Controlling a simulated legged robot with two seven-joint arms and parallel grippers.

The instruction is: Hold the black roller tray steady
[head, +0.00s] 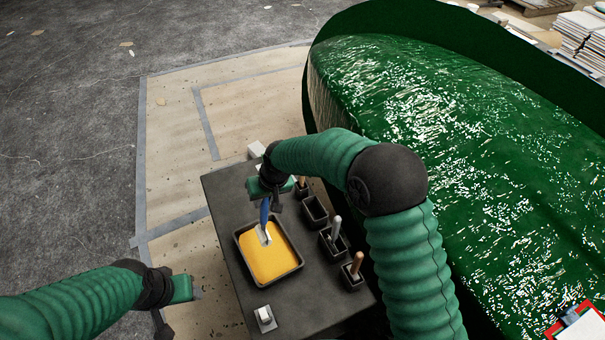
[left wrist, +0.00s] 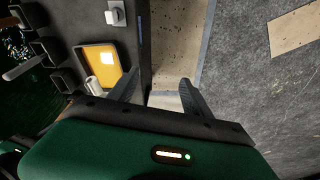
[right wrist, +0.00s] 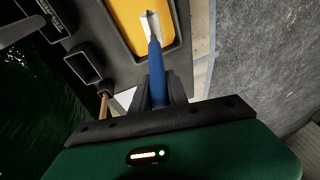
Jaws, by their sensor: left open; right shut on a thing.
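The black roller tray (head: 281,278) holds yellow paint and sits on a dark bench top. It also shows in the left wrist view (left wrist: 101,43) and in the right wrist view (right wrist: 184,24). My right gripper (head: 273,201) is shut on the blue handle (head: 264,214) of a tool whose pale end is over the yellow paint; whether it touches the paint, I cannot tell. The handle runs forward from the jaws in the right wrist view (right wrist: 156,66). My left gripper (head: 196,292) is open and empty, left of the bench and apart from the tray.
The dark bench (head: 224,193) also carries several small black holders, some with handled tools (head: 336,229), and a small white block (head: 265,315). The glossy green hull mould (head: 440,120) rises at the right. Taped floor covering (head: 170,125) lies clear at the left.

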